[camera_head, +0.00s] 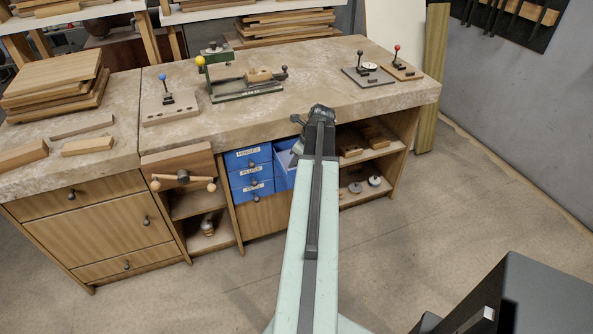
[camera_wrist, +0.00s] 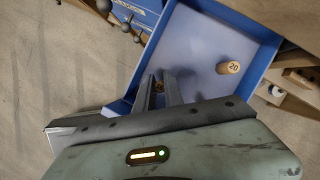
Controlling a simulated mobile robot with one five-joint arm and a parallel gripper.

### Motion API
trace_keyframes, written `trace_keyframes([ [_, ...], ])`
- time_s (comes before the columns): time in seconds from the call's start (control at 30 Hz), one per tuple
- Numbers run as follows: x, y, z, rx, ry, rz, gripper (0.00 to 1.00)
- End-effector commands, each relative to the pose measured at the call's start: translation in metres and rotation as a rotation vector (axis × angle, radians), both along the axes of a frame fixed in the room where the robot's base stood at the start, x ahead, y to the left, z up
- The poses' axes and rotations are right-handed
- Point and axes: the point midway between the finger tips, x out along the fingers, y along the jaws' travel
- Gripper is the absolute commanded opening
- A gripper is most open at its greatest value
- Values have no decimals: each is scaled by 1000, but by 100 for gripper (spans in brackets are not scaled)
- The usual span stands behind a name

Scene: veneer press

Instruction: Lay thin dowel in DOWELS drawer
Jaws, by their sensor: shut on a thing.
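My gripper (camera_wrist: 165,92) is shut on a small brown thing (camera_wrist: 158,79), of which only a bit shows between the fingertips; I take it to be the thin dowel. In the head view my gripper (camera_head: 318,115) is in front of the bench, by an open blue drawer (camera_head: 283,172). In the wrist view the fingertips are over the pale floor of this drawer (camera_wrist: 195,42), near its lower left side. A short wooden dowel marked 20 (camera_wrist: 229,67) lies inside, right of the fingers, apart from them. The open drawer's label is hidden.
Shut blue drawers (camera_head: 250,170) with white labels and dark knobs stand left of the open one. A wooden vise (camera_head: 183,180) juts out further left. Shelves with wood pieces (camera_head: 365,140) are to the right. The stone benchtop (camera_head: 300,75) overhangs; the floor in front is clear.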

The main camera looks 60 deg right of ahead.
Motion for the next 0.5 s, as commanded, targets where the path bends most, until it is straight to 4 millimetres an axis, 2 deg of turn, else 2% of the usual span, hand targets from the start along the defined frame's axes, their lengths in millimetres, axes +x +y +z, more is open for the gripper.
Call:
trace_keyframes([
  [0.03, 0, 0, -18, 0, 0, 0, 0],
  [0.07, 0, 0, -21, 0, 0, 0, 0],
  [0.3, 0, 0, -17, 0, 0, -1, 0],
  [0.43, -1, 0, -22, 0, 0, -1, 0],
  [0.47, -1, 0, -21, 0, 0, -1, 16],
  [0.5, -1, 0, -20, 0, 0, -1, 27],
])
